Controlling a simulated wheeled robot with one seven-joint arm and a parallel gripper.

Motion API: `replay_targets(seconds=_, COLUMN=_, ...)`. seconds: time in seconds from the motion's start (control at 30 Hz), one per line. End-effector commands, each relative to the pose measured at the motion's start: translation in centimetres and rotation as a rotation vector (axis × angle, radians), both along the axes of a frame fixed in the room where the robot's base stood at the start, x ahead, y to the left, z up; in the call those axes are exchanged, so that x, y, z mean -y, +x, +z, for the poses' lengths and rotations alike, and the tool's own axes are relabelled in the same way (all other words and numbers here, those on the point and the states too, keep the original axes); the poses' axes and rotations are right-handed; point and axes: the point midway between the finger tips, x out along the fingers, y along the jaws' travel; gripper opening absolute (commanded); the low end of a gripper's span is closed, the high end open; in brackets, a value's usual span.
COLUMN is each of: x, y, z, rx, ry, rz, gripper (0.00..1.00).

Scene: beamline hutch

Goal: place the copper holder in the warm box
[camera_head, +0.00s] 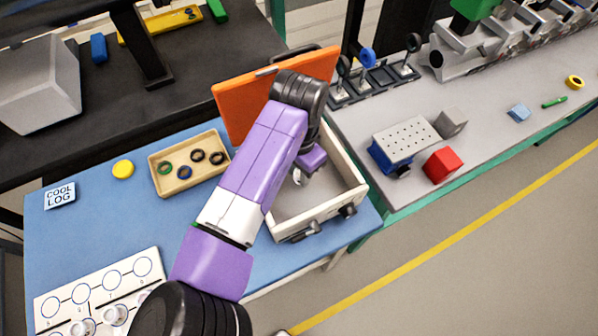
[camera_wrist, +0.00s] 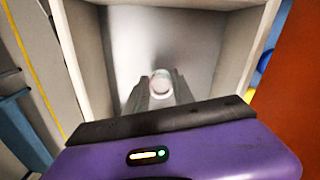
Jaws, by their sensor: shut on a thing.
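The warm box (camera_head: 345,203) is an open cream-walled box with its orange lid (camera_head: 235,105) raised at the back. My gripper (camera_wrist: 160,88) is inside the box, pointing down, with its fingers shut on a small round piece with a pale top and a pinkish rim. This is the copper holder (camera_wrist: 161,80), as far as I can tell. In the head view my arm hides most of the gripper, and only a pale bit shows inside the box. I cannot tell whether the holder touches the box floor. The box walls (camera_wrist: 245,50) stand around the fingers in the wrist view.
A white board with circles (camera_head: 95,290) and pale round pieces lies at the front left. A red cube (camera_head: 442,165) stands on the right bench.

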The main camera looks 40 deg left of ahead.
Motion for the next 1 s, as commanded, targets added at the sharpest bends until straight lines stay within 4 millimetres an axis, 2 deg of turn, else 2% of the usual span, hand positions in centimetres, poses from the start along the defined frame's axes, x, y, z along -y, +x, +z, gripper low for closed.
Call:
replay_targets(seconds=0.17, x=0.0, y=0.0, z=-1.6, rx=0.000, ry=0.001, rz=0.000, gripper=0.00)
replay_targets(seconds=0.57, x=0.0, y=0.0, z=-2.1, rx=0.001, ry=0.001, rz=0.001, gripper=0.00)
replay_targets(seconds=0.6, x=0.0, y=0.0, z=-2.0, rx=0.001, ry=0.001, rz=0.001, gripper=0.33)
replay_targets(seconds=0.7, x=0.0, y=0.0, z=-2.0, rx=0.001, ry=0.001, rz=0.001, gripper=0.52)
replay_targets(seconds=1.0, x=0.0, y=0.0, z=-1.9, rx=0.001, ry=0.001, rz=0.000, gripper=0.52)
